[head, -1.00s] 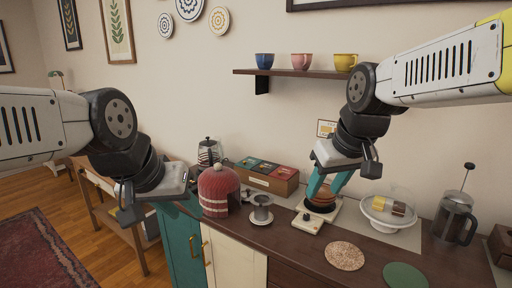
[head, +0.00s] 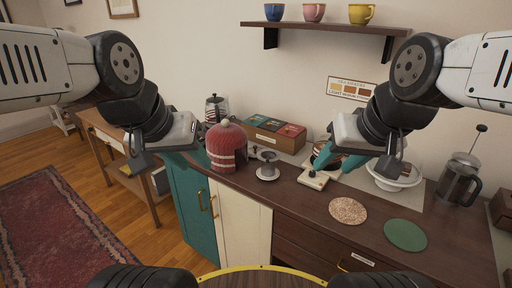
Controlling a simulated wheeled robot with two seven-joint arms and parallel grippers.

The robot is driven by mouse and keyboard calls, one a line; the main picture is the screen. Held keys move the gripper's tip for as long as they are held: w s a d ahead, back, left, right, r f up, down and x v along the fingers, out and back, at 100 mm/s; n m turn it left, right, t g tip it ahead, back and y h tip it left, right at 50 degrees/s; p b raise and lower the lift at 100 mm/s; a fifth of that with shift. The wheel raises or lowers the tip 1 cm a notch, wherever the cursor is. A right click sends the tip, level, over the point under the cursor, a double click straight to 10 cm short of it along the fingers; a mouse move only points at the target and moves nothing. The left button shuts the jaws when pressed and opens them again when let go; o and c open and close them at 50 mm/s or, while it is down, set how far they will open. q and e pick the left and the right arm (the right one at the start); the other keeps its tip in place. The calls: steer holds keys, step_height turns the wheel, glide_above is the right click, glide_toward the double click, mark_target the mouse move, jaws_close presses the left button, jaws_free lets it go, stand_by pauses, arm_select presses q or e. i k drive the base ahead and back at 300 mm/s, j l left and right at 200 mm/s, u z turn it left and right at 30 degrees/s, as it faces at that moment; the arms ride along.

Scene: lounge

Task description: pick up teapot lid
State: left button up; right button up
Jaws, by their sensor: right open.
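No teapot lid can be made out clearly. A brown, rounded glass vessel (head: 323,158), perhaps the teapot, sits on a small cream warmer or scale (head: 313,180) on the sideboard, partly hidden by my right gripper. My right gripper (head: 341,158) is open, its teal fingers in front of and beside this vessel; I cannot tell whether they touch it. My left gripper (head: 190,160) is left of the red knitted cosy (head: 226,149), over the sideboard's left end, with nothing visible in it. Its finger gap is not clear.
A small metal strainer on a stand (head: 268,166) stands right of the cosy. Two round mats (head: 348,210) (head: 405,235) lie in front.

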mark_target(252, 151)
steer(key=z, duration=0.65)
steer(key=u, duration=0.75)
steer(key=i+j+z, duration=0.5)
steer(key=i+j, duration=0.4)
